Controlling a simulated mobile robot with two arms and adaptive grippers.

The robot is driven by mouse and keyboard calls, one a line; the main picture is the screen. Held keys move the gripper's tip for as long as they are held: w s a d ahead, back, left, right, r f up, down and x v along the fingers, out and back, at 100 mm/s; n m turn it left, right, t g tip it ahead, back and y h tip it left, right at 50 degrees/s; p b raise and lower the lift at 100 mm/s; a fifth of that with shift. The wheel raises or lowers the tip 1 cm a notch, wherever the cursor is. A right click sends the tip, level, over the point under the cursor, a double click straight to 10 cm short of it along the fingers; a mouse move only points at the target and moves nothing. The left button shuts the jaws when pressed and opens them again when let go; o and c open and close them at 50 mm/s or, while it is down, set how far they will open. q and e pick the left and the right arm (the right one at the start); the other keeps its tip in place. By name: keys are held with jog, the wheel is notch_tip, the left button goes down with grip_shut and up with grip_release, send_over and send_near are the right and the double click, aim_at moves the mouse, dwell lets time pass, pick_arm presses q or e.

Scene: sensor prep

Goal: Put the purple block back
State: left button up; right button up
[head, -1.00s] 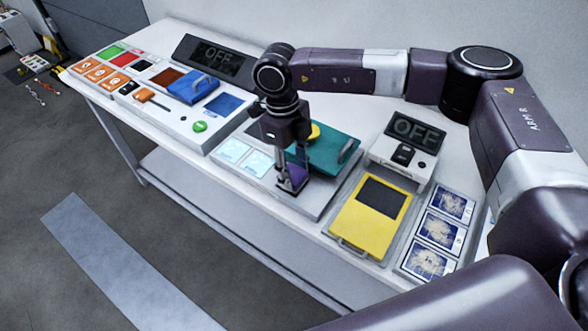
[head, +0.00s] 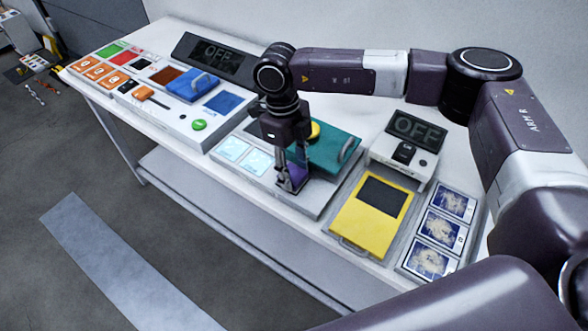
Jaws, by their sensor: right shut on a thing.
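The purple block (head: 298,171) is at the tip of my right gripper (head: 291,182). The gripper points down and is shut on the block, and its fingers hide part of it. The block is low over the front of the grey tray (head: 316,208) that also bears a teal panel; I cannot tell whether it touches the tray. My left gripper does not show.
A teal panel with a handle (head: 335,150) and a yellow knob (head: 314,131) is right behind the gripper. Light blue cards (head: 256,162) lie left of it. A yellow panel (head: 364,229) is at right, near a dark "OFF" display (head: 415,131).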

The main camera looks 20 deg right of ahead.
jog(key=shift+f, duration=0.25)
jog(key=o, duration=1.6)
jog(key=shift+r, duration=0.1)
jog(key=shift+o, duration=0.2)
jog(key=shift+r+p, duration=1.95)
jog(key=shift+r, duration=2.05)
jog(key=shift+f, duration=0.1)
